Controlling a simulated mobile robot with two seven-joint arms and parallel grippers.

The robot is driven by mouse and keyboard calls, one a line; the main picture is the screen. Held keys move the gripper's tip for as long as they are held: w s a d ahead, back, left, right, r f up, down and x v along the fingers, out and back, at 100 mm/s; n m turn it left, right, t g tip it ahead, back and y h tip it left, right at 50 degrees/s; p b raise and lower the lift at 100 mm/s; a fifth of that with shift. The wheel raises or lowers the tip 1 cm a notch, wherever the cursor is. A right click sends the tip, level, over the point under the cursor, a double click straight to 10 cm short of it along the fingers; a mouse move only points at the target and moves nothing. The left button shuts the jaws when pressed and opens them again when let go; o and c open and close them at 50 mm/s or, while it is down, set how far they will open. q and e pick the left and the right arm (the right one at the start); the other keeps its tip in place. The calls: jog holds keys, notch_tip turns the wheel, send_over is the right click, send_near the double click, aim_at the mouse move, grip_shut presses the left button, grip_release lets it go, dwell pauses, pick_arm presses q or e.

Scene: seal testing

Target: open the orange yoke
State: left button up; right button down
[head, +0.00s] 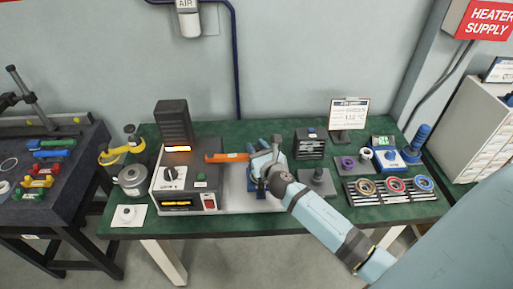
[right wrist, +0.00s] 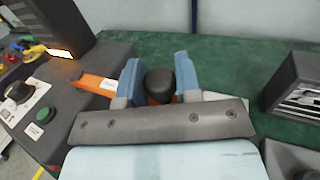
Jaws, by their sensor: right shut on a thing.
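The orange yoke (head: 227,157) is a flat bar beside the black heater tower on the bench rig. It extends left from under my right gripper (head: 265,163). In the right wrist view, the orange bar (right wrist: 93,83) runs left behind one finger. A black knob (right wrist: 160,82) stands between the two blue fingers of the right gripper (right wrist: 158,70), which is shut on it. The knob's lower part and the yoke's right end are hidden by the fingers and palm. My left gripper is not in view.
The black heater tower (head: 174,125) with a glowing slot stands left of the yoke, above a control box (head: 184,187). A dark block (head: 309,143) and a grey plate with a post (head: 317,181) stand right. Green mat (head: 235,132) is clear behind.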

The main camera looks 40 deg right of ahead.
jog(key=shift+w+d+n+y, duration=0.4)
jog(key=shift+w+n+y, duration=0.25)
jog(key=shift+y, duration=0.25)
pick_arm(q)
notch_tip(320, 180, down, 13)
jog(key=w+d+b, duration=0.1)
jog(key=b, duration=1.8)
pick_arm(e)
jog(key=w+n+g+y, duration=0.6)
jog(key=w+n+y, duration=0.4)
jog(key=w+y, duration=0.3)
jog(key=shift+w+a+n+y, duration=0.2)
jog(key=shift+n+y, duration=0.15)
jog(key=shift+y, duration=0.65)
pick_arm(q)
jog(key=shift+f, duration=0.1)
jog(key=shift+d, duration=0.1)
pick_arm(e)
jog(key=c, duration=0.9)
grip_release()
jog(key=shift+o, duration=0.2)
jog(key=shift+s, duration=0.1)
